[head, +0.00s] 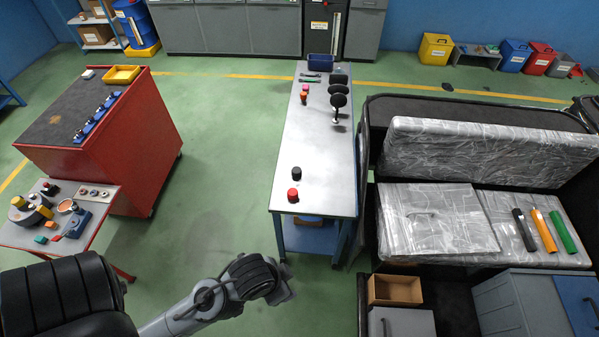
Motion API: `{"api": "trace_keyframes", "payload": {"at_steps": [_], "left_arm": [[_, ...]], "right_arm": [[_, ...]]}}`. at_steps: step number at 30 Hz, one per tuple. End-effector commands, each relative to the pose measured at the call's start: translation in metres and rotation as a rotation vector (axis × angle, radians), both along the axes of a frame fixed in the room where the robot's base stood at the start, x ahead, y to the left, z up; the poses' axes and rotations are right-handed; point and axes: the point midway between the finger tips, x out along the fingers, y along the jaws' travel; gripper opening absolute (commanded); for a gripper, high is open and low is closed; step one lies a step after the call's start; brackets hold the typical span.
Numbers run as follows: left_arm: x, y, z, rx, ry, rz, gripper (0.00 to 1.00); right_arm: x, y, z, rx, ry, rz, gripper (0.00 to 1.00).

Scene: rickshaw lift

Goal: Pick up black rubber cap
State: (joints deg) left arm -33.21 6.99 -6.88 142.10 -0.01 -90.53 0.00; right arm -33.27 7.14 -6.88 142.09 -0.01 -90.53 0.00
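A small black cap (296,173) stands on the near part of the long grey metal table (318,140). A red cap (293,195) stands just in front of it, close to the table's near left corner. My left gripper (284,291) is low in the head view, in front of the table's near end and apart from both caps. Its fingers are too small and turned away to tell whether they are open or shut. My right gripper is not in view.
Tools, black round-topped parts and a blue bin (320,63) sit at the table's far end. A red cabinet (100,140) and a cluttered small table (62,215) stand left. A plastic-wrapped seat (440,220) is close on the right. Green floor is free between cabinet and table.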

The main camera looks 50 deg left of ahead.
Motion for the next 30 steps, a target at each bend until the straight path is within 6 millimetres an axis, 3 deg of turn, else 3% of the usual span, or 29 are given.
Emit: {"api": "trace_keyframes", "payload": {"at_steps": [14,19,30], "left_arm": [[-0.0001,0.0006,0.0,0.003,0.0,-0.002,0.61],[0.0,0.0001,0.0,0.0,0.0,0.0,0.84],[0.0033,-0.0015,0.0009,-0.012,-0.018,0.016,0.84]], "right_arm": [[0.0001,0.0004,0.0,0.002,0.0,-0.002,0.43],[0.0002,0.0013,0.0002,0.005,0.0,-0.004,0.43],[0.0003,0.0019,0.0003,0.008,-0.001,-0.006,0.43]]}}
